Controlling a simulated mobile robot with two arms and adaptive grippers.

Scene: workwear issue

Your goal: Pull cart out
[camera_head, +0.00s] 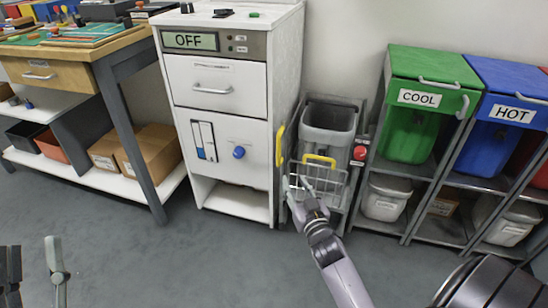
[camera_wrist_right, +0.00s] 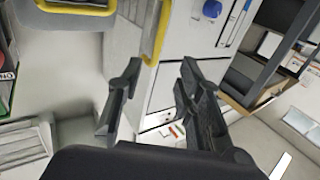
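The cart (camera_head: 327,128) is a grey bin in a metal frame with a wire basket front, standing in the narrow gap right of the white cabinet. A yellow handle (camera_head: 320,159) is on its front. A second yellow handle (camera_head: 280,144) stands upright at the cabinet's right edge. My right gripper (camera_head: 297,187) is in front of the cart's lower left side, below both handles. In the right wrist view the right gripper (camera_wrist_right: 160,88) is open and empty, with a yellow handle (camera_wrist_right: 157,35) beyond its fingers. My left gripper (camera_head: 33,250) is open and empty at lower left.
The white cabinet (camera_head: 215,125) with an OFF display stands left of the cart. A red button (camera_head: 359,153) is at the cart's right. Shelves with a green COOL bin (camera_head: 410,130) and blue HOT bin (camera_head: 500,140) stand further right. The grey floor (camera_head: 190,260) in front is clear.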

